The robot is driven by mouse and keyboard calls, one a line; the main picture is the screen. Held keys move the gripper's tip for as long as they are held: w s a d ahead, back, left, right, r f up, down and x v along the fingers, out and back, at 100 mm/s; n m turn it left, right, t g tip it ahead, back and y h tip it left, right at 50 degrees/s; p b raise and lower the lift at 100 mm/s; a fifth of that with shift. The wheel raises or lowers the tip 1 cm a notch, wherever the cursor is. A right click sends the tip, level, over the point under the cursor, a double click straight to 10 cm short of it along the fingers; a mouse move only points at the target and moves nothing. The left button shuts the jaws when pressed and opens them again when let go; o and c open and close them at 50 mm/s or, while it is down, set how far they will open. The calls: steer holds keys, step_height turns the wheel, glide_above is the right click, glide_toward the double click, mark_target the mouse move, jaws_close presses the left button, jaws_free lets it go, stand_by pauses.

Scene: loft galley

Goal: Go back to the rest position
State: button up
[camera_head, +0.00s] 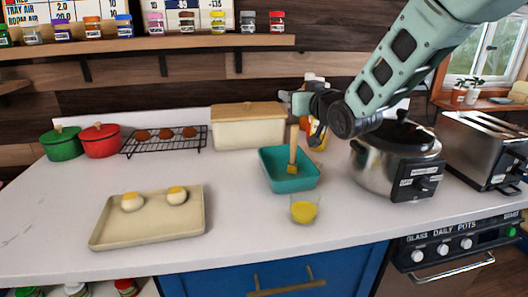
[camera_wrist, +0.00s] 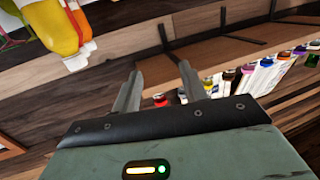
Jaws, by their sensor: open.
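My gripper (camera_head: 300,105) is raised above the back of the white counter, to the right of the cream lidded box. In the wrist view my gripper (camera_wrist: 160,88) shows two grey fingers set apart with nothing between them. The fingers point toward the dark wood wall and shelf. In the head view my arm comes in from the top right, and its wrist hides part of the bottles behind it. The fingertips are hard to make out there.
A teal tray (camera_head: 290,185) with a brush stands below my gripper, with a glass of yellow liquid (camera_head: 304,209) in front. A steel cooker (camera_head: 370,170) and toaster (camera_head: 480,150) stand right. A baking tray (camera_head: 150,228) with two buns lies left. A jar shelf (camera_head: 150,45) runs above.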

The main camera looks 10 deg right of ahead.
steer(key=s+a+f+n+g, duration=0.1)
steer(key=s+a+f+g, duration=0.25)
steer(key=s, duration=0.35)
steer(key=s+a+f+g, duration=0.3)
steer(key=s+f, duration=0.1)
steer(key=s, duration=0.3)
steer(key=s+a+f+n+g, duration=0.1)
steer(key=s+a+f+g, duration=0.25)
steer(key=s, duration=0.35)
steer(key=s+d+f+n+g+h, duration=0.1)
steer(key=s+g, duration=0.1)
steer(key=s, duration=0.5)
steer(key=s+d+f+n+g+h, duration=0.1)
steer(key=s+d+g, duration=0.1)
steer(key=s, duration=0.5)
steer(key=s+d+f+g+h+p, duration=0.1)
steer(key=s+g, duration=0.1)
steer(key=s, duration=0.5)
steer(key=shift+d+n+g+h, duration=0.15)
steer(key=shift+n+g+h, duration=0.15)
steer(key=shift+n+g, duration=0.1)
steer(key=shift+w+f, duration=0.1)
